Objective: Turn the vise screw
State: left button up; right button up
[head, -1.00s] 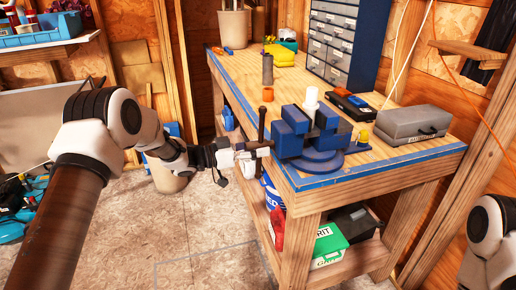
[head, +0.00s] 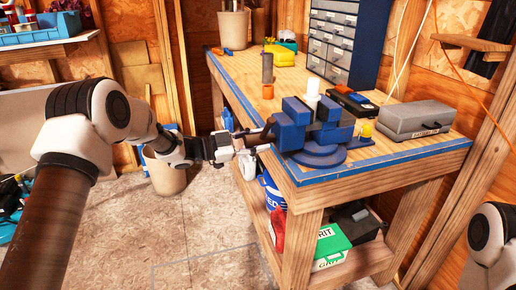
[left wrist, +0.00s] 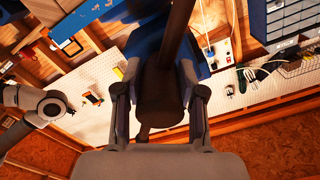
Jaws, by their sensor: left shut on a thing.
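The blue vise (head: 312,135) is mounted at the near corner of the workbench. Its screw points left toward my left gripper (head: 238,155), and the dark handle bar (head: 249,132) slants beside the gripper. In the left wrist view, the fingers of my left gripper (left wrist: 160,92) stand on both sides of the dark round screw end and the bar (left wrist: 177,35), shut on the vise handle. The blue vise body (left wrist: 150,42) shows behind it.
The wooden workbench (head: 405,155) holds a grey case (head: 415,118), a drawer cabinet (head: 335,45) and a grey cylinder (head: 267,68). The floor left of the bench is mostly open.

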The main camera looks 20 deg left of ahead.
pick_arm(q)
jog(key=shift+f+m+b, duration=0.25)
jog(key=shift+m+b, duration=0.5)
jog(key=shift+m, duration=0.25)
jog(key=m+b, duration=1)
jog(key=shift+b, duration=0.35)
jog(key=m+b, duration=0.9)
jog(key=b, duration=0.3)
jog(key=shift+d+r+m, duration=0.1)
jog(key=shift+m, duration=0.2)
jog(key=shift+r+m+b, duration=0.35)
jog(key=shift+m+b, duration=0.85)
jog(key=shift+b, duration=0.05)
jog(key=o, duration=1)
jog(key=shift+o, duration=0.6)
jog(key=shift+s+a+r, duration=0.1)
jog(key=shift+a, duration=0.1)
